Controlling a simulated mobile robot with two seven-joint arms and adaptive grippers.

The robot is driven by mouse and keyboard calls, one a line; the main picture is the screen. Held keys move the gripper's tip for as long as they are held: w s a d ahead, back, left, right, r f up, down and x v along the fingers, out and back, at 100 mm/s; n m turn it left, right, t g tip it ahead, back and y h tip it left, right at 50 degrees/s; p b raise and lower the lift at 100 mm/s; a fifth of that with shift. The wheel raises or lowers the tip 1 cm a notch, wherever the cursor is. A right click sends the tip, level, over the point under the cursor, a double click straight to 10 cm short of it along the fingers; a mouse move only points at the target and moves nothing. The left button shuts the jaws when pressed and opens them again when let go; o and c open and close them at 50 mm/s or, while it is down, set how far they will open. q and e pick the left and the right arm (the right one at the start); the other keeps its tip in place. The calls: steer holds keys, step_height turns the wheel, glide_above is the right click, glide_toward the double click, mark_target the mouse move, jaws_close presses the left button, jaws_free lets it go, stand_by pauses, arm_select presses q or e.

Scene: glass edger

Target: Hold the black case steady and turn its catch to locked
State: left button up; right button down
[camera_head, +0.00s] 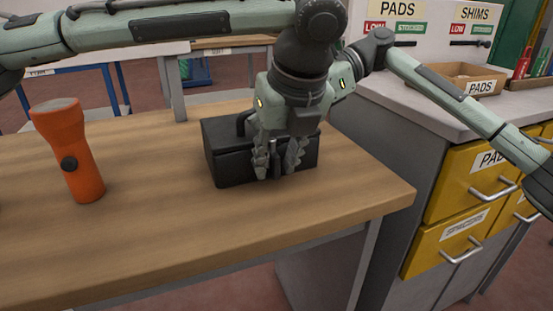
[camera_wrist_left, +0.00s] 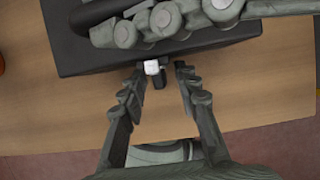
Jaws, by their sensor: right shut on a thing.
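The black case (camera_head: 232,165) stands upright on the wooden table, with its handle (camera_head: 241,122) on top. My left gripper (camera_head: 276,172) is at the front face of the case, its fingers pointing down. In the left wrist view its fingers (camera_wrist_left: 160,72) are apart on either side of the small catch (camera_wrist_left: 152,67), which has a pale end and a dark part. A gap shows between the catch and the right-hand finger. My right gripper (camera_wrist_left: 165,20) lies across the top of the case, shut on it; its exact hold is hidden. In the head view, my left gripper mostly covers it.
An orange flashlight (camera_head: 72,150) stands on the table (camera_head: 170,240) to the left of the case. The table's right edge is close to the case. A grey cabinet with yellow drawers (camera_head: 470,190) stands to the right, with a cardboard tray (camera_head: 455,78) on top.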

arm_select(q)
steer(key=v, duration=1.2)
steer(key=shift+w, duration=0.1)
arm_select(e)
steer(key=c, duration=1.5)
jaws_free()
steer(key=shift+d, duration=0.1)
